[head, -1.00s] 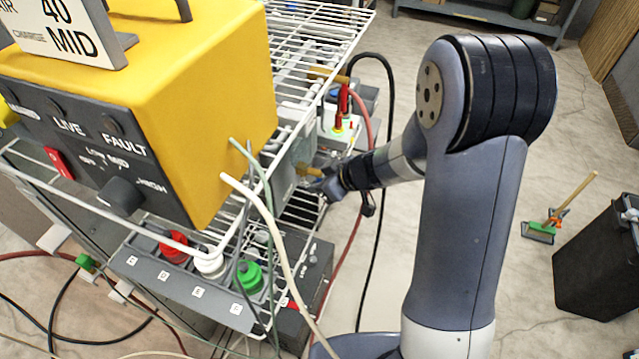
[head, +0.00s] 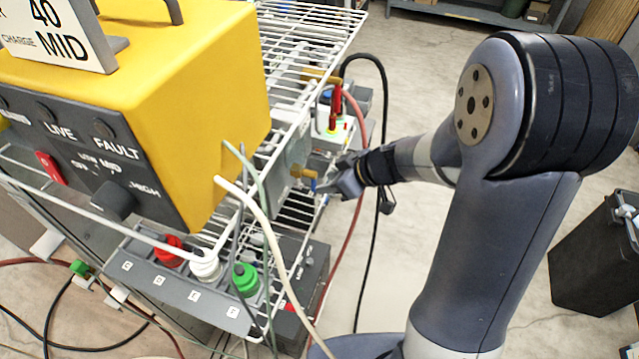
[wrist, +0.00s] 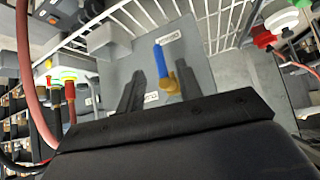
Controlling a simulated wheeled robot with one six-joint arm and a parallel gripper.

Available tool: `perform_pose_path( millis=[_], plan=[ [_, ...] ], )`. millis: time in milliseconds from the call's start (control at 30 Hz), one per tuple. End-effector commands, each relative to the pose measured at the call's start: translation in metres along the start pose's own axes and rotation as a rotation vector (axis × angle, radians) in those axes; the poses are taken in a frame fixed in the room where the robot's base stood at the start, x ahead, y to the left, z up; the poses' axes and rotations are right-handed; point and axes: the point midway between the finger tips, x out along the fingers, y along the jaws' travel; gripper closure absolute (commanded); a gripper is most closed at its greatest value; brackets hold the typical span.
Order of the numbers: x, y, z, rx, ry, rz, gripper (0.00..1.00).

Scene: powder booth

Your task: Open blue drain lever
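The blue drain lever (wrist: 159,62) shows in the wrist view on a brass valve (wrist: 171,84), in front of a grey panel with small labels. In the head view the blue lever (head: 314,185) hangs by the brass valve (head: 302,172) at the side of the wire rack. My gripper (wrist: 160,82) is open, with a dark finger on either side of the valve and nothing visibly clamped. In the head view my gripper (head: 338,182) is just right of the lever; whether it touches is too small to tell.
The yellow power unit (head: 190,90) stands on the white wire rack (head: 315,35). A red hose (head: 358,215) and a black cable (head: 383,100) hang near my arm. A black bin (head: 595,255) stands on the floor at right.

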Motion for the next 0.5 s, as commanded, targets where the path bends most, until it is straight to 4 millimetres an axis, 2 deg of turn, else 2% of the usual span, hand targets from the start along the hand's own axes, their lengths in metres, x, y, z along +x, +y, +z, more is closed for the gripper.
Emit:
perform_pose_path(
  millis=[33, 200, 500],
  plan=[
    [-0.010, 0.001, 0.000, 0.001, 0.002, 0.006, 0.66],
    [-0.032, 0.001, 0.000, 0.000, 0.001, 0.002, 0.66],
    [-0.042, -0.001, 0.001, 0.001, -0.002, -0.001, 0.66]
  ],
)
